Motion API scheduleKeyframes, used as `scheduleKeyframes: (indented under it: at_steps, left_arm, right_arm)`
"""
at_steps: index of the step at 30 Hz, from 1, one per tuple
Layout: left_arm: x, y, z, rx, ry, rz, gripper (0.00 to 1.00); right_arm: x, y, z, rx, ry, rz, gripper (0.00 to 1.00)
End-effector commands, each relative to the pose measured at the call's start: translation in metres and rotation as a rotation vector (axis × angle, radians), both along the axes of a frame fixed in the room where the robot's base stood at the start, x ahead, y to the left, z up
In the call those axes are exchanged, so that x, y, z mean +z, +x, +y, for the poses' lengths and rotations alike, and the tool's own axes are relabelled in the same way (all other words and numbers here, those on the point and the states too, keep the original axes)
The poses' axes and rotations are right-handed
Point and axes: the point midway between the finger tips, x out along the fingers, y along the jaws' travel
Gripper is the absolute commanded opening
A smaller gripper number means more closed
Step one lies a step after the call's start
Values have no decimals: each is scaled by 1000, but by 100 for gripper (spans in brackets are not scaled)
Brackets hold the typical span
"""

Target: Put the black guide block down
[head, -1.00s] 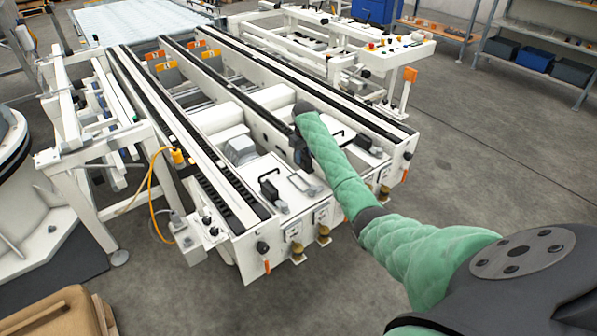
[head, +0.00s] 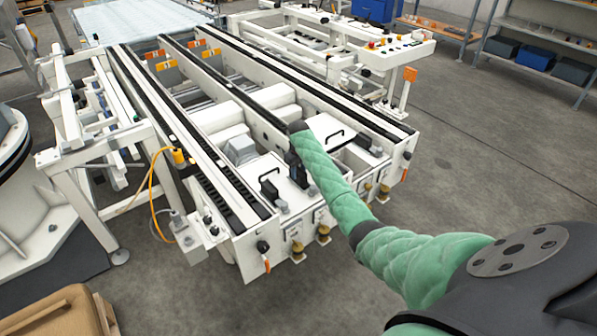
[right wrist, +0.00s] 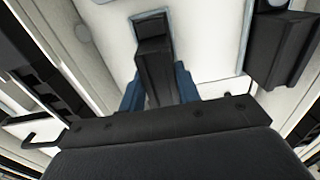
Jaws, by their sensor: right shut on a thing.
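My right gripper (head: 297,178) is over the near end of the white conveyor frame, at the end of the green-sleeved arm. In the right wrist view its blue fingers (right wrist: 158,88) are on both sides of a black guide block (right wrist: 154,55), shut on it. White plate lies beyond the block; I cannot tell whether the block touches it. In the head view the held block is mostly hidden by the gripper. Another black block (head: 269,188) stands on the plate just left of the gripper. My left gripper is not in view.
A black block (right wrist: 282,45) is beside the held one in the right wrist view. A black handle (head: 335,134) stands on the plate right of the gripper. Dark rails (head: 187,128) run along the frame. The floor (head: 480,165) to the right is clear.

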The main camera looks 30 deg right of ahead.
Motion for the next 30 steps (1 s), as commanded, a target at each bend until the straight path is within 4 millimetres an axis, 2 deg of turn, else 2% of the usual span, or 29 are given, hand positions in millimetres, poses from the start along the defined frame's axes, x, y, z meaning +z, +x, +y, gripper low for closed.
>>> scheduleKeyframes:
  at_steps: [3, 4, 7, 17, 20, 23, 30]
  left_arm:
    - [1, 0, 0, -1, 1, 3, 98]
    - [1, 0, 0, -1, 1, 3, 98]
    - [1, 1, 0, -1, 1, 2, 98]
    - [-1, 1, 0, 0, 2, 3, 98]
    - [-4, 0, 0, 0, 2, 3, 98]
    - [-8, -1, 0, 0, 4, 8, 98]
    - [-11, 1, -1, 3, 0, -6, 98]
  right_arm:
    - [-2, 0, 0, 0, 0, 0, 4]
    - [-2, 0, 0, 0, 0, 0, 34]
    - [-2, 0, 0, 0, 0, 0, 54]
    - [-1, 0, 0, 0, 0, 0, 54]
    - [6, 1, 0, 0, 0, -1, 54]
    - [20, 1, 0, 0, 0, -2, 54]
    - [67, 1, 0, 1, -1, -4, 54]
